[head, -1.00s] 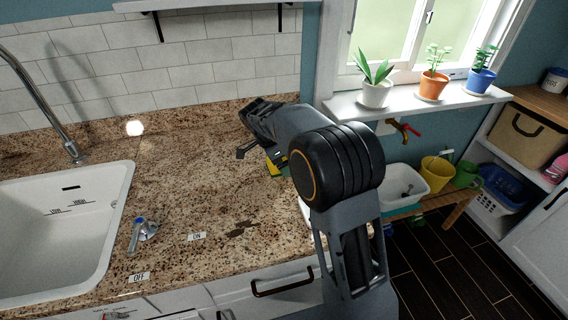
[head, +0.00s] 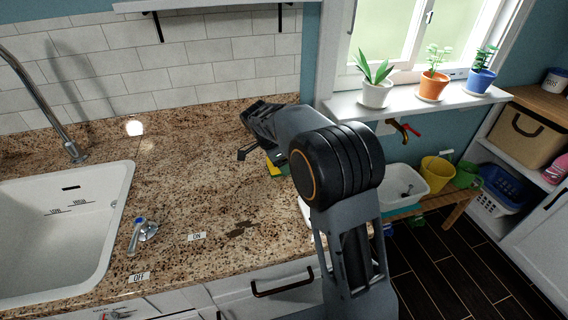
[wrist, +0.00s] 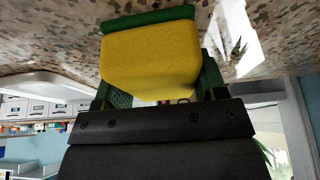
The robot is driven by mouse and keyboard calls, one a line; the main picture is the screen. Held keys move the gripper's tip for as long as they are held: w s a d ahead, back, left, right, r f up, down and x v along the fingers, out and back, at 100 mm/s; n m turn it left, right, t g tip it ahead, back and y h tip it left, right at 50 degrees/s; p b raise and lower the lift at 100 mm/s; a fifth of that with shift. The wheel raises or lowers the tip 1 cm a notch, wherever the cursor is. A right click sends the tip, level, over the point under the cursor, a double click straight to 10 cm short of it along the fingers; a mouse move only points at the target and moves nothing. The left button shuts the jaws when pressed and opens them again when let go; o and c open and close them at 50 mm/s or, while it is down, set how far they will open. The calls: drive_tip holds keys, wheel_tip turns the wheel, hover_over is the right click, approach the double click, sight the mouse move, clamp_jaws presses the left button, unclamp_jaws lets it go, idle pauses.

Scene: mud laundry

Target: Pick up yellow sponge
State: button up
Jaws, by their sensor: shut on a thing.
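The yellow sponge (wrist: 150,60) with a green scouring layer (wrist: 148,18) fills the upper middle of the wrist view. My gripper (wrist: 157,85) is shut on it, with a jaw part showing on either side. In the head view, a small yellow and green part of the sponge (head: 273,170) shows beside and below my gripper (head: 252,130), near the back right of the granite counter. My arm hides the rest of it there. I cannot tell whether the sponge touches the counter.
The granite counter (head: 190,190) is mostly clear to the left, up to a white sink (head: 50,235) and a tap handle (head: 143,229). A tiled wall (head: 220,60) stands behind. Potted plants (head: 432,80) line the windowsill at right.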

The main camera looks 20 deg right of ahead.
drive_tip(key=shift+r, duration=0.1)
drive_tip(key=shift+r, duration=0.45)
wheel_tip(320, 180, up, 2)
drive_tip(key=shift+r, duration=0.2)
drive_tip(key=s+a+r+b, duration=0.1)
drive_tip(key=s+a+r, duration=0.7)
drive_tip(key=s, duration=0.3)
drive_tip(key=shift+v, duration=0.85)
drive_tip(key=shift+s, duration=0.1)
